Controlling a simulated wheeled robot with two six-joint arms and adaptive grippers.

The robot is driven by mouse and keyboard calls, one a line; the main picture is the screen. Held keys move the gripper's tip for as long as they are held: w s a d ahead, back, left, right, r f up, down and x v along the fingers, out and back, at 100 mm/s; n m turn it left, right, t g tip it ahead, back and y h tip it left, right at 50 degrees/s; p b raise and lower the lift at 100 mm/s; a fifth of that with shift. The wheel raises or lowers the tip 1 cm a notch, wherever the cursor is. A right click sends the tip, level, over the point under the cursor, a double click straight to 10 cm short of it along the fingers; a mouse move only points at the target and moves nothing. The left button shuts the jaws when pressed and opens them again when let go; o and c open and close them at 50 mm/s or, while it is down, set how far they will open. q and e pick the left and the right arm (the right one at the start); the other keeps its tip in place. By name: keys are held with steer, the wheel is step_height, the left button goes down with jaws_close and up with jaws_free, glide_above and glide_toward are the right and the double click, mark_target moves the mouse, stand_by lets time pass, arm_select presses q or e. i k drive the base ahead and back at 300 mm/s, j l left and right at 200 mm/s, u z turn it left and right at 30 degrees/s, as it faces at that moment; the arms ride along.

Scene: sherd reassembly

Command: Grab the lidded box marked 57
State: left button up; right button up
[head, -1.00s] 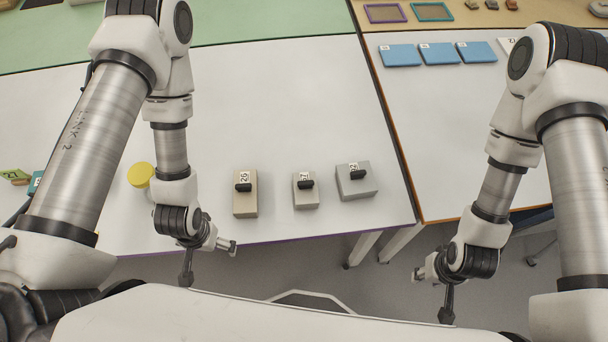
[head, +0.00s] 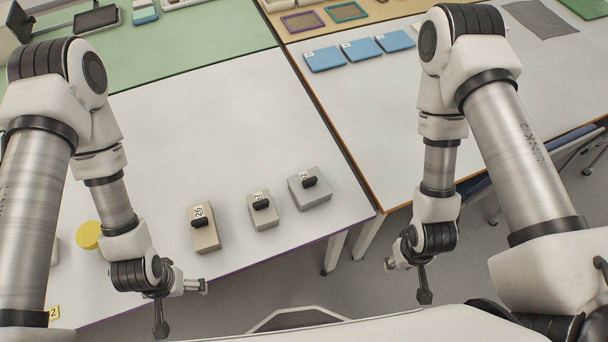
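Three lidded boxes with dark handles and small white number labels stand in a row near the front edge of the white table, in the head view. The left one is a beige box (head: 207,238), the middle one a smaller grey box (head: 265,218), the right one a wider grey box (head: 315,193). My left gripper (head: 160,328) hangs in front of the table edge, left of the beige box. My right gripper (head: 424,296) hangs beyond the table's right corner. Neither touches a box; their fingers are unclear.
A yellow number tag (head: 54,313) lies near the lower left. Blue pads (head: 359,50) lie on the right-hand table. The white table (head: 215,120) is clear behind the boxes.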

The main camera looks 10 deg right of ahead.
mark_target(263, 211)
steer(key=l+u, duration=0.2)
steer(key=l, duration=0.55)
steer(key=l+u, duration=0.25)
steer(key=l, duration=0.5)
steer(key=k+l+u, duration=0.2)
steer(key=l, duration=0.55)
